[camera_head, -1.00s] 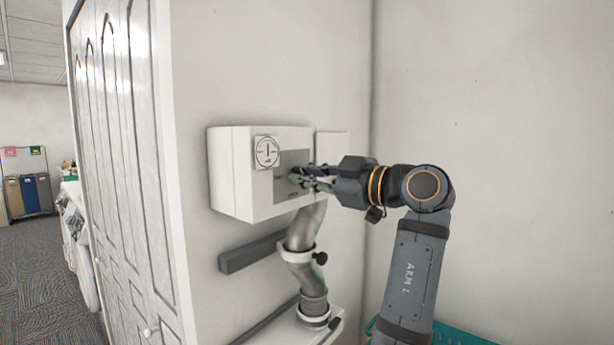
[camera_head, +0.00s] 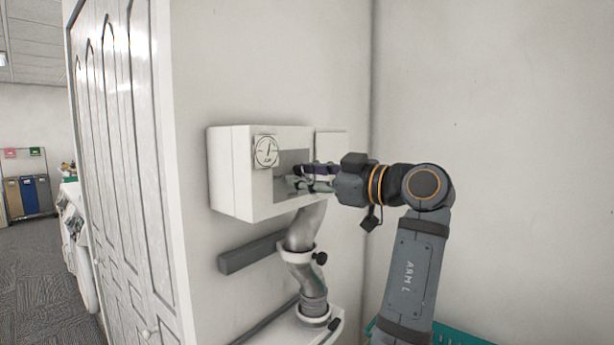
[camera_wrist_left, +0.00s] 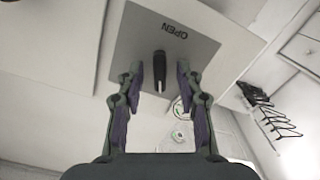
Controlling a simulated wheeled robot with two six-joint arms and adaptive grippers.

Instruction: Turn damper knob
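The damper knob (camera_wrist_left: 160,68) is a small dark lever on a grey plate (camera_wrist_left: 155,30) marked OPEN in the left wrist view. The plate (camera_head: 283,160) is on the front of a white wall box (camera_head: 240,178) in the head view, where my fingers hide the knob. My left gripper (camera_head: 299,178) is at the plate. In the left wrist view, its two fingertips (camera_wrist_left: 159,75) stand apart on either side of the knob, with a visible gap on each side. My right gripper is not in view.
A round dial (camera_head: 266,151) is on the box's upper front. A bent metal pipe (camera_head: 301,240) with a black side knob (camera_head: 320,258) runs below. A grey rail (camera_head: 250,253) is on the wall. A teal basket (camera_head: 455,333) is low at right. White panelled doors (camera_head: 120,150) stand left.

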